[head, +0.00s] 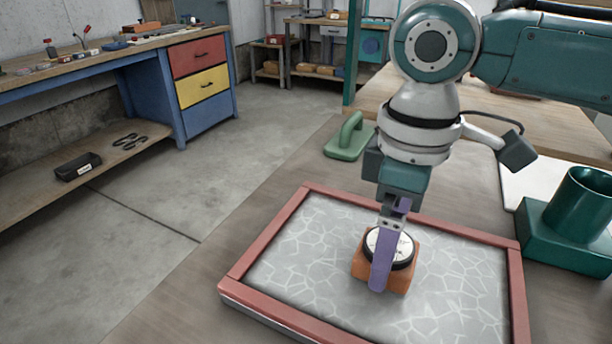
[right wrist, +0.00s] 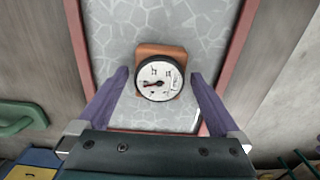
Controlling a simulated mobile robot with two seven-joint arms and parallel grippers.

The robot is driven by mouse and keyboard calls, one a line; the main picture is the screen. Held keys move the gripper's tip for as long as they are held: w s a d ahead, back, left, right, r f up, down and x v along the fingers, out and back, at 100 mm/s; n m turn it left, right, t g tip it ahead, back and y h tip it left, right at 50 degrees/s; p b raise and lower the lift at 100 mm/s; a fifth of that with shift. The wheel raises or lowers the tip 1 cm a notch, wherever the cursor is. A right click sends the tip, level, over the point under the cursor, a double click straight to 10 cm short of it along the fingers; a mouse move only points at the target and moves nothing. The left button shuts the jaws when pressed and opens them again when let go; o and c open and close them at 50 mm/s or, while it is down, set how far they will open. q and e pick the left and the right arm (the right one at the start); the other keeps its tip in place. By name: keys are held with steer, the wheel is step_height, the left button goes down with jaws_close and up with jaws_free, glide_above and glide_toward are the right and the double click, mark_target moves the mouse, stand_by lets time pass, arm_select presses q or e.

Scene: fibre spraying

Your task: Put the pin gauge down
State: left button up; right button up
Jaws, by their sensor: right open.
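The pin gauge, an orange block with a round black-rimmed white dial (head: 404,281), stands on the grey crackle-patterned panel (head: 300,250) inside a red-edged frame (head: 262,232). In the right wrist view the gauge's dial (right wrist: 154,82) faces the camera, with the orange body (right wrist: 160,49) showing around it. My right gripper (head: 388,258) is over the gauge with its purple fingers pointing down. In the right wrist view the gripper (right wrist: 160,76) is open, one finger on each side of the dial with gaps between. In the head view the near finger hides part of the gauge. My left gripper is not in view.
A green handled tool (head: 348,140) lies on the table behind the frame. A dark green cup-shaped holder (head: 578,215) stands at the right, near a white board (head: 515,185). The panel around the gauge is clear. A blue workbench (head: 165,95) stands apart at the left.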

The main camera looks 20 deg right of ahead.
step_height(320, 180, up, 10)
steer(key=p, duration=0.1)
steer(key=s+a+f+m+t, duration=0.1)
steer(key=s+a+f, duration=0.1)
steer(key=s+f, duration=0.1)
steer(key=s+a+f+m+t+y, duration=0.1)
steer(key=s+a+f, duration=0.1)
steer(key=s+a, duration=0.1)
steer(key=s+a+f+m+t+y, duration=0.1)
steer(key=s+a+f, duration=0.1)
steer(key=s, duration=0.3)
steer(key=shift+s+a+f+m, duration=0.15)
steer(key=shift+a+f+m, duration=0.05)
steer(key=shift+f, duration=0.25)
steer(key=shift+s+a+f+m, duration=0.15)
steer(key=shift+f+m, duration=0.05)
steer(key=shift+f, duration=0.2)
steer(key=s+d+m, duration=0.1)
steer(key=s+d, duration=0.1)
steer(key=s+d+m+h, duration=0.1)
steer(key=s+d, duration=0.1)
steer(key=shift+d+f+t+h, duration=0.2)
steer(key=shift+d+t+h, duration=0.1)
steer(key=shift+d, duration=0.05)
steer(key=shift+s+d, duration=0.1)
steer(key=shift+d, duration=0.15)
